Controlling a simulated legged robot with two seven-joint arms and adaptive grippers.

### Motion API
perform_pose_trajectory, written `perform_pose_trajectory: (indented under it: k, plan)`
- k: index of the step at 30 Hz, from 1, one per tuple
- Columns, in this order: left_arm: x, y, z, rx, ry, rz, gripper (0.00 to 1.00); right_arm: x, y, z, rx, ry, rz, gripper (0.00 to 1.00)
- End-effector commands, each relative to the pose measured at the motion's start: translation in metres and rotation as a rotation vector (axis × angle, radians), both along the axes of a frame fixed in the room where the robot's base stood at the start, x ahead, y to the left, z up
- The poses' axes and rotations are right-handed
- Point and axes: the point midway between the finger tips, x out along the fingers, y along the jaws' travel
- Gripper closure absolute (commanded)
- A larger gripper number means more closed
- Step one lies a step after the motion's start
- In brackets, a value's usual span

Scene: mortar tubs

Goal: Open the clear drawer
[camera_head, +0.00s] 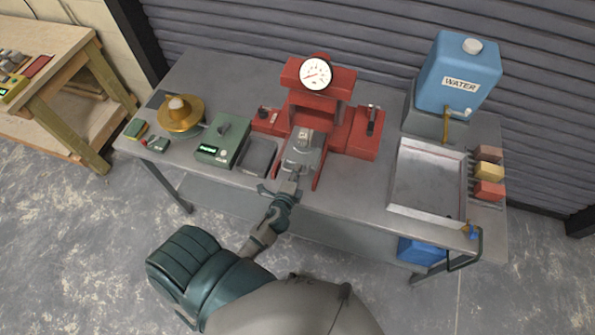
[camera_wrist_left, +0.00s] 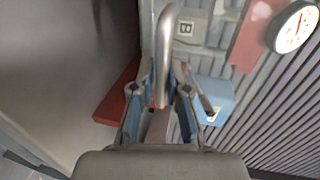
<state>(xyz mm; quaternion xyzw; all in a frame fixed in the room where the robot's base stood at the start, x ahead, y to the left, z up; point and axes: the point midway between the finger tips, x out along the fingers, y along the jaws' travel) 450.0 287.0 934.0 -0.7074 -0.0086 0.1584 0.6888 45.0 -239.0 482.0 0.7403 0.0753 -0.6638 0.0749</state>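I cannot make out a see-through drawer in either view. A grey block (camera_head: 303,146) sits low at the front of the red press (camera_head: 318,98), between its two red rails. A grey block with a "B" label (camera_wrist_left: 188,27) shows in the left wrist view, with a curved metal handle (camera_wrist_left: 163,60) in front of it. My left gripper (camera_head: 291,184) is at the bench's front edge, just before the grey block. In the left wrist view its fingers (camera_wrist_left: 163,75) are close in on both sides of the handle and appear shut on it. My right gripper is in neither view.
A green box (camera_head: 224,143), a dark tray (camera_head: 258,157) and a brass pan (camera_head: 181,114) stand left of the press. A metal tray (camera_head: 428,180), a blue water tank (camera_head: 460,75) and coloured blocks (camera_head: 489,171) are to the right. The floor before the bench is clear.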

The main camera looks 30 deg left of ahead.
Motion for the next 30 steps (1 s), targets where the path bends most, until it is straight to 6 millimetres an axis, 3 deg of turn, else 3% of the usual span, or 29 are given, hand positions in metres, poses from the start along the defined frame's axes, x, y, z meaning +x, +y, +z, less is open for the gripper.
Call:
perform_pose_trajectory:
  k: [1,2,9,14,24,30]
  plan:
    - [-0.001,0.000,-0.001,0.000,0.003,0.001,0.69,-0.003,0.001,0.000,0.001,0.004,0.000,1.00]
    - [0.000,0.000,-0.001,0.001,0.002,0.001,0.63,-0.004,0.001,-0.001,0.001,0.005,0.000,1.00]
    - [0.000,-0.001,0.000,0.000,0.000,-0.001,0.63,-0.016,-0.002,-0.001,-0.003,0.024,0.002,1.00]
    - [-0.008,-0.003,0.001,0.000,0.000,-0.002,0.63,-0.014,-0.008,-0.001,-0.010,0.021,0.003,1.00]
    - [-0.076,-0.018,0.014,-0.004,0.004,0.002,0.63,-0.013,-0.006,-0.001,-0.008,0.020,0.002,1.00]
    - [-0.105,-0.025,0.021,-0.003,0.002,0.000,0.63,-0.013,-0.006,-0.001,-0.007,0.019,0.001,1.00]
